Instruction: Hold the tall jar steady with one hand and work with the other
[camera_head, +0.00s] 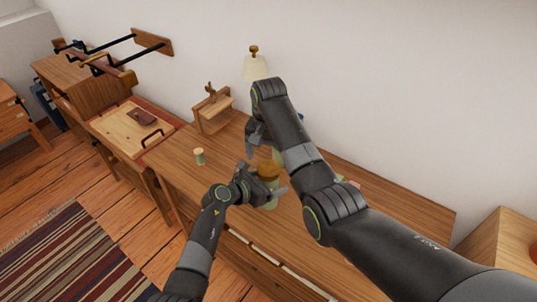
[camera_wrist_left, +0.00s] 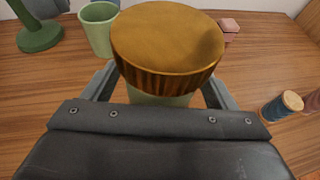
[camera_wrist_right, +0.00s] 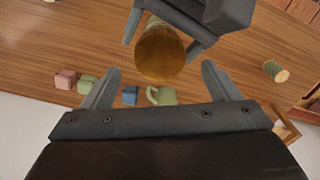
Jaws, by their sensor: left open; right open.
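The tall jar has a ribbed golden-brown lid (camera_head: 268,169) and a pale green body (camera_head: 273,204). It stands upright on the wooden desk. My left gripper (camera_head: 266,181) is open, with its fingers on either side of the jar just below the lid. In the left wrist view the lid (camera_wrist_left: 167,45) fills the middle and hides most of the body; I cannot tell whether the fingers touch it. My right gripper (camera_head: 262,152) is open and empty above and behind the jar, partly hidden by its own arm. In the right wrist view the lid (camera_wrist_right: 160,52) is beyond its fingers.
A green cup (camera_wrist_left: 98,28), a green lamp base (camera_wrist_left: 40,36) and pink (camera_wrist_right: 66,78), green (camera_wrist_right: 87,85) and blue (camera_wrist_right: 130,95) blocks stand near the jar. A small jar (camera_head: 199,157) stands on the desk to the left. The desk between it and the tall jar is clear.

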